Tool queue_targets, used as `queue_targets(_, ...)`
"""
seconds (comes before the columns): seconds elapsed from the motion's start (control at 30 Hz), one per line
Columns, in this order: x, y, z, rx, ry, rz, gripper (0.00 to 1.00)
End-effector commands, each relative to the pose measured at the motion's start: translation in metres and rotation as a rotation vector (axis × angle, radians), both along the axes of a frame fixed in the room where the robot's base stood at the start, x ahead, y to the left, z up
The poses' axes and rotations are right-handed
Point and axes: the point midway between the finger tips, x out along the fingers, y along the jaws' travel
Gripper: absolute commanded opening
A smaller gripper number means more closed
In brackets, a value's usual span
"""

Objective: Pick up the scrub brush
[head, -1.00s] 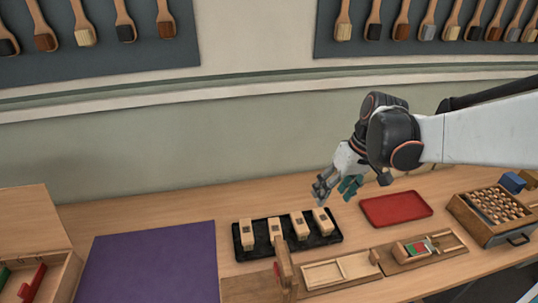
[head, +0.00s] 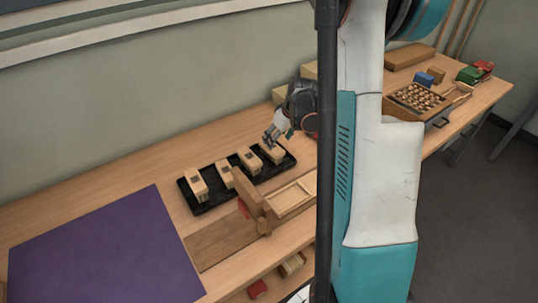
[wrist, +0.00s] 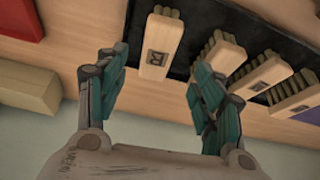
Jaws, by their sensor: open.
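Several pale wooden block brushes stand in a row in a black tray (head: 215,203) on the bench, also seen in the wrist view (wrist: 196,28). Each has a small dark square mark; bristle tufts show at the ends in the wrist view. My gripper (head: 274,133) is over the rightmost brush (head: 272,153) in the head view. In the wrist view my gripper (wrist: 160,85) is open and empty, and the end brush (wrist: 160,48) lies ahead between its teal fingers, apart from both. Which block is the scrub brush I cannot tell.
A purple mat (head: 95,250) lies left. A wooden fixture (head: 255,205) stands just in front of the tray. A drilled wooden box (head: 420,98) is at the right. A red tray (wrist: 20,18) and a pale block (wrist: 28,88) are beside the gripper. My arm hides part of the bench.

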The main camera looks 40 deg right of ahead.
Motion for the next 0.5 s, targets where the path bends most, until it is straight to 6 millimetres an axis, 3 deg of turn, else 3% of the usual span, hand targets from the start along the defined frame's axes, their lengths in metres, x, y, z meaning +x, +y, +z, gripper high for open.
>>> queue_targets(0.03, 0.004, 0.000, -0.013, 0.000, 0.000, 0.001, 0.62)
queue_targets(0.13, 0.011, 0.000, -0.027, 0.000, 0.000, 0.000, 0.62)
queue_targets(0.5, 0.020, 0.000, -0.049, 0.000, 0.001, -0.001, 0.62)
